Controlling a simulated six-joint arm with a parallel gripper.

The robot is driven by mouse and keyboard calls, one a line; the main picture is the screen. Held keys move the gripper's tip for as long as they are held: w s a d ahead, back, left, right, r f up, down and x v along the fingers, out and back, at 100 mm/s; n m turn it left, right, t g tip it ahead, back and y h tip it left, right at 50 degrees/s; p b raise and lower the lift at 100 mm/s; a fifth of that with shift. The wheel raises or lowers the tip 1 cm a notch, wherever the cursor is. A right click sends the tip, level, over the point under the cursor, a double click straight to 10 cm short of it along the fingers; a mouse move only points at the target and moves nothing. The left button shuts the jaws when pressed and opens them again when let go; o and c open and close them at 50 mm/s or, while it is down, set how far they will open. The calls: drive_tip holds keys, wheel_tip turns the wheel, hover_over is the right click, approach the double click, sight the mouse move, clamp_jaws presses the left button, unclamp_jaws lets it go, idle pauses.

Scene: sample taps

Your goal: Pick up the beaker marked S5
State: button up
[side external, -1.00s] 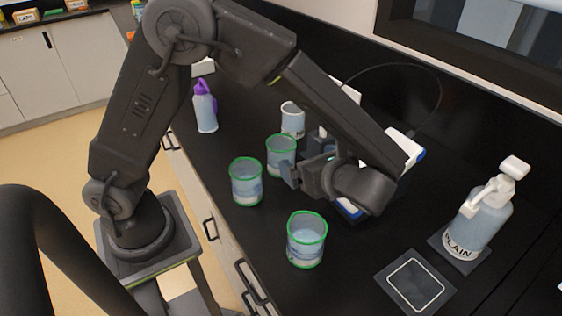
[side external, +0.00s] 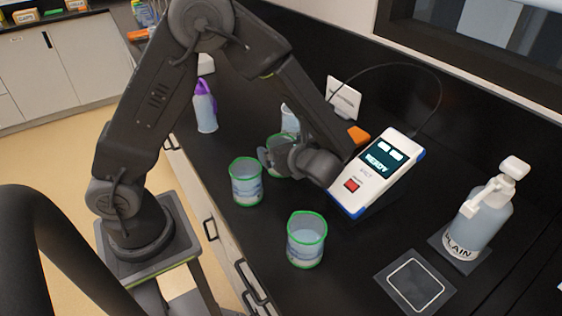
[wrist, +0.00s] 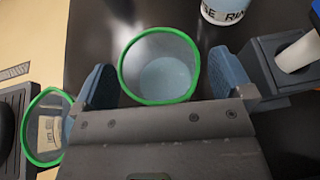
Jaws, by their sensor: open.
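Three green-rimmed beakers of clear liquid stand on the black counter; I cannot read an S5 mark on any. In the side view one is at the front left (side external: 246,183), one at the front right (side external: 306,240), and the rear one (side external: 283,171) is mostly hidden behind my gripper (side external: 270,158). In the wrist view my gripper (wrist: 166,82) is open, with a finger on each side of a green-rimmed beaker (wrist: 158,68), apparently the rear one. I cannot tell whether the fingers touch it. Another green-rimmed beaker (wrist: 44,128) lies outside the left finger.
A rinse cup (wrist: 224,10) is just beyond the beaker, and a dark holder with a white probe (wrist: 297,55) is close by the right finger. A meter reading READY (side external: 376,165), a PLAIN pump bottle (side external: 480,220), a dark pad (side external: 415,283) and a purple-topped bottle (side external: 205,108) stand around.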

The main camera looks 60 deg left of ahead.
drive_tip(key=shift+a+f, duration=0.15)
drive_tip(key=shift+a, duration=0.35)
drive_tip(key=c, duration=1.1)
drive_tip(key=shift+c, duration=0.2)
